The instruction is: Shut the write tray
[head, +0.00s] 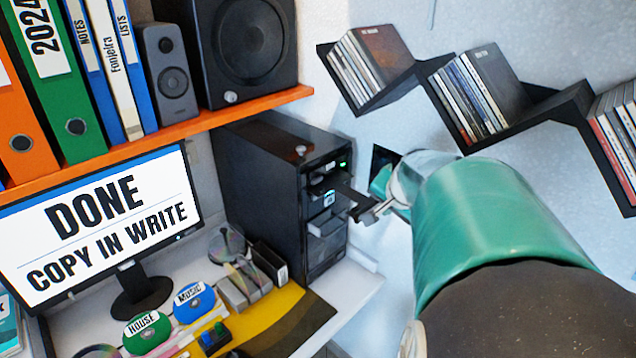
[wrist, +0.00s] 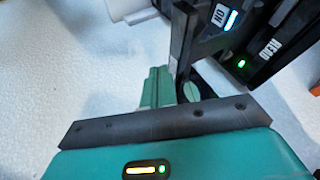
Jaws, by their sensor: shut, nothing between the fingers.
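The black disc tower (head: 272,195) stands on the desk, its front facing right. A dark tray (head: 345,189), which I take as the write tray, sticks out of the drive beside a blue light. It also shows end-on in the wrist view (wrist: 183,45), beside the blue light. My gripper (head: 368,212) is shut and empty at the outer end of this tray. The fingers are close to the tray's front edge; I cannot tell if they touch. In the wrist view the green fingers (wrist: 160,88) lie just below the tray. The slot with the green light, labelled READ (wrist: 268,50), looks shut.
The monitor (head: 100,225) reads "DONE COPY IN WRITE". A grey drawer (head: 326,222) sits lower on the tower front. An orange shelf (head: 200,122) with binders and speakers is above. Black wall shelves (head: 520,122) with discs hang at right. Several items cover the desk.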

